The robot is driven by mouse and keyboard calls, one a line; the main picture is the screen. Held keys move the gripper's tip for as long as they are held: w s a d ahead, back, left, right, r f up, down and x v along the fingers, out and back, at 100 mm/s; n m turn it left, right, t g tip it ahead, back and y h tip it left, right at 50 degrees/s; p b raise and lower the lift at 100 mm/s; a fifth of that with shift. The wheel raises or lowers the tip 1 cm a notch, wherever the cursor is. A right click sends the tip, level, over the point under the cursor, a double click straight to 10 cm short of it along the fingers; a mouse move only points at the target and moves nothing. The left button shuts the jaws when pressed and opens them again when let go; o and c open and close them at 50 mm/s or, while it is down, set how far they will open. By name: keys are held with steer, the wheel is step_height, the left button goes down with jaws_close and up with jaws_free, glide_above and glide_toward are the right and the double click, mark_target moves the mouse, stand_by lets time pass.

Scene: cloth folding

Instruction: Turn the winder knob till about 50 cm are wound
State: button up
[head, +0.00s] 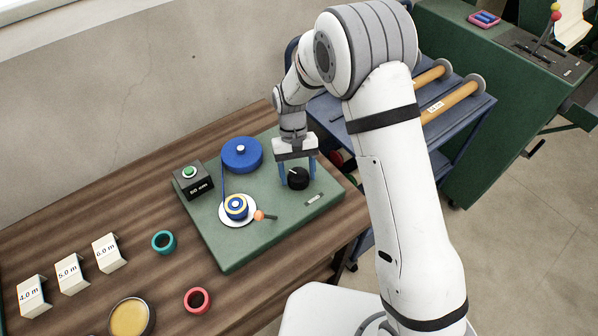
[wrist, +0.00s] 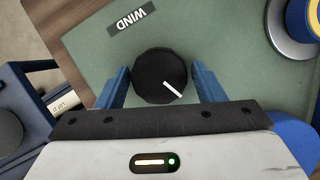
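The black winder knob (head: 299,178) stands on the green board (head: 235,251) near its right end. In the wrist view the knob (wrist: 160,76) shows a white mark pointing to the lower right, beside the WIND label (wrist: 132,20). My gripper (head: 298,176) points down with its blue fingers on either side of the knob. In the wrist view the fingers (wrist: 163,88) stand apart, with a narrow gap visible at the knob's sides. The winding reel (head: 236,207) carries blue and cream ribbon on a white disc. A blue supply spool (head: 241,154) sits behind it.
A dark box with a green button (head: 190,181) has a display that seems to read 0.0 with a unit. Teal (head: 163,242) and red (head: 197,300) rings and marked white blocks (head: 70,275) stand on the wooden table.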

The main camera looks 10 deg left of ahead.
steer(key=shift+o, duration=1.2)
steer(key=shift+w+r, duration=0.1)
steer(key=b+v, duration=0.1)
steer(key=v, duration=0.6)
steer(key=shift+r, duration=0.35)
